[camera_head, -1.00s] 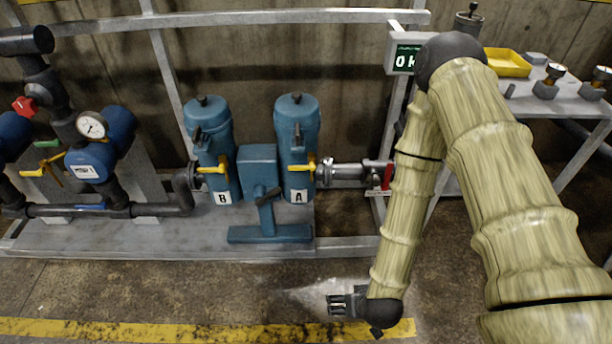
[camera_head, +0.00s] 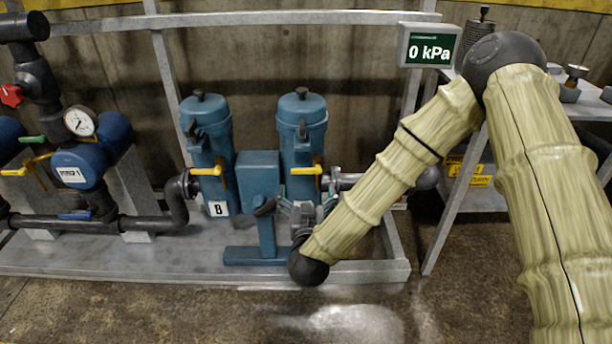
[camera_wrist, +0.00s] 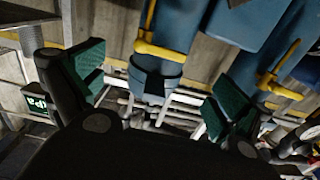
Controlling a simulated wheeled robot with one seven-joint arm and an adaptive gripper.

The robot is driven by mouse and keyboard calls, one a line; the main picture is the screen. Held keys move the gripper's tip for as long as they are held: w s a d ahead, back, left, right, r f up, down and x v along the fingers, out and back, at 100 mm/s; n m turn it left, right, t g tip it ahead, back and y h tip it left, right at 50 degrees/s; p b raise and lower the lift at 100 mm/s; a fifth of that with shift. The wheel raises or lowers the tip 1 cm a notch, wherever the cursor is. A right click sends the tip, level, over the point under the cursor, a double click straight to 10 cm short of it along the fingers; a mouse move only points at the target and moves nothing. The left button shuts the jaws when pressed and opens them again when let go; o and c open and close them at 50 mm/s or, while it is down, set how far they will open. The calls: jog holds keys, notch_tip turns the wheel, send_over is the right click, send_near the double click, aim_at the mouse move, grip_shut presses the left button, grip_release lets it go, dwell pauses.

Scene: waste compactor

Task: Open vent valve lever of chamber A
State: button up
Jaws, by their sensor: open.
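Chamber A (camera_head: 303,130) is the right-hand blue cylinder in the head view; its letter plate is hidden behind my gripper. A yellow lever (camera_head: 305,171) lies across its lower front, with a short upright piece at its right end. My gripper (camera_head: 299,210) is open, just below this lever and in front of the chamber's base. In the wrist view, its two green-padded fingers (camera_wrist: 157,80) stand wide apart. The yellow lever (camera_wrist: 160,50) shows there across the gap, beyond the fingertips. No contact with the lever is visible.
Chamber B (camera_head: 206,130), with its own yellow lever (camera_head: 207,172), stands to the left. A blue centre box (camera_head: 258,175) on a post stands between the chambers, close beside my gripper. The display (camera_head: 430,46) reads 0 kPa. The floor in front is clear.

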aim_at(306, 171)
jog(key=w+b, duration=0.1)
jog(key=w, duration=0.9)
jog(key=c, duration=1.4)
